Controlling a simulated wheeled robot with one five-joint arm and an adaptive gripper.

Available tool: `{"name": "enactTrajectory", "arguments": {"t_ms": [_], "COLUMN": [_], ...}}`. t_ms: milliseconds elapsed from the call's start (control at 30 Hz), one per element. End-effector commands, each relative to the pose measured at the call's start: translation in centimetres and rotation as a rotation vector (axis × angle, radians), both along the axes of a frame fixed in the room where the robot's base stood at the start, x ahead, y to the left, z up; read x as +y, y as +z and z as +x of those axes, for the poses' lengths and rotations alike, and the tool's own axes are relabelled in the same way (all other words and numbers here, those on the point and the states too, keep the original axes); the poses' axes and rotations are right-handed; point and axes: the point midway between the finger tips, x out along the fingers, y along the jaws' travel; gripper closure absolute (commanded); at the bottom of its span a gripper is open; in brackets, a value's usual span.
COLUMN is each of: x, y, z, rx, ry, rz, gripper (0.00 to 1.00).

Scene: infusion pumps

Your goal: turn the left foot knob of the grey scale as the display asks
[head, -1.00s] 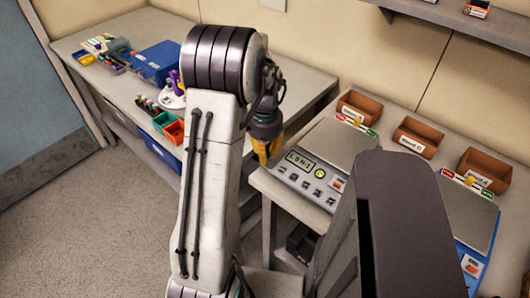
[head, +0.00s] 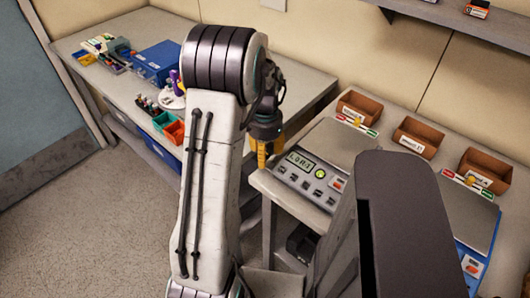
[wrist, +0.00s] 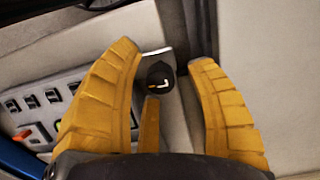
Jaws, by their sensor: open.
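The grey scale (head: 311,180) stands at the left end of the right-hand bench. Its small display (head: 300,160) is lit with short dark characters, too small to read surely, beside a green light. In the wrist view, a dark round knob (wrist: 160,76) with a white and orange mark sits at the scale's corner, beside its button panel (wrist: 40,112). My gripper (head: 262,163) is at the scale's left corner. Its yellow fingers (wrist: 164,56) are open, one on each side of the knob, with gaps visible. The knob is hidden in the head view.
A second scale with a blue front (head: 474,266) stands to the right. Brown bins (head: 418,137) line the back of the bench. The left bench holds a blue box (head: 157,62) and small containers. A gap with floor lies between the benches. My arm hides part of the middle.

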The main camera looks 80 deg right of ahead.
Motion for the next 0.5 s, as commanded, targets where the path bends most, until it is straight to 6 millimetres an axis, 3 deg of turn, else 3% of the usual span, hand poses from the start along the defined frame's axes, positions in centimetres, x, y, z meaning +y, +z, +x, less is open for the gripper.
{"name": "enactTrajectory", "arguments": {"t_ms": [267,500], "x": [-0.1,-0.2], "y": [1.2,5.1], "z": [0.0,0.0], "rx": [0.0,0.0], "ry": [0.0,0.0], "rz": [-0.004,-0.006], "gripper": [0.5,0.5]}}
